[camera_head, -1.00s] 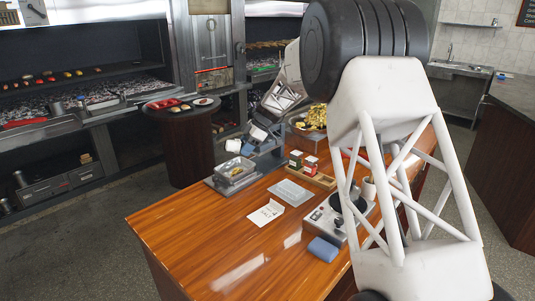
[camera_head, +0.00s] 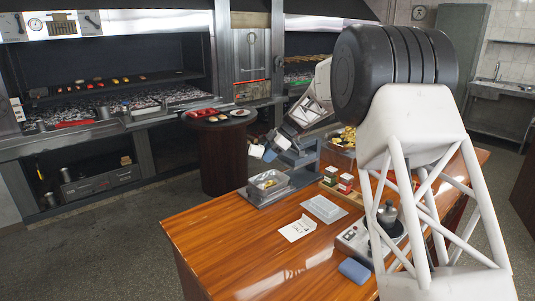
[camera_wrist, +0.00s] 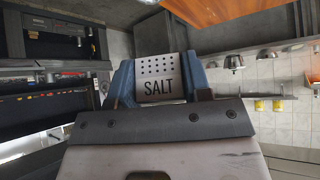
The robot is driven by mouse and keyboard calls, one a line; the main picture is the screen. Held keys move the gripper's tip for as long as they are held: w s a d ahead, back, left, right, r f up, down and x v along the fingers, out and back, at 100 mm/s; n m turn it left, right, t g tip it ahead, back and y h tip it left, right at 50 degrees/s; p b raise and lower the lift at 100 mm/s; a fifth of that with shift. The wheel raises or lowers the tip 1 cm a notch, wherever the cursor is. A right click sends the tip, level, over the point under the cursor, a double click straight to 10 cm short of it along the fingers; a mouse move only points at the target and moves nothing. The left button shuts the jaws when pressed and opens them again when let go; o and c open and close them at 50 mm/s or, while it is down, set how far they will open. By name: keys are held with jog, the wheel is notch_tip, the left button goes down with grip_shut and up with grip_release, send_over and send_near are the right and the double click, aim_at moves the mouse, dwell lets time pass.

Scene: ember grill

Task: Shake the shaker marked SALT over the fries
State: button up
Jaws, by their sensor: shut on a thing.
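My gripper (camera_head: 270,153) is shut on the salt shaker (camera_head: 257,151). In the wrist view the shaker (camera_wrist: 160,82) is marked SALT, has rows of dark holes, and sits between the two blue fingers (camera_wrist: 160,85). In the head view it is in the air above and slightly left of a metal tray (camera_head: 252,189). The tray holds some yellowish food (camera_head: 268,183), possibly fries, too small to tell for sure. A larger yellow pile resembling fries (camera_head: 347,136) lies in a container behind, partly hidden by my arm. No falling salt can be made out.
A white card (camera_head: 298,229), a clear flat tray (camera_head: 324,209), a blue cloth (camera_head: 355,271) and a metal device lie nearer. The tabletop's front left (camera_head: 225,245) is clear.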

jog(key=shift+f, duration=2.4)
jog(key=shift+r, duration=1.75)
jog(key=shift+f, duration=0.1)
jog(key=shift+f, duration=1.7)
jog(key=shift+r, duration=0.1)
jog(key=shift+r, duration=1.7)
jog(key=shift+f, duration=0.1)
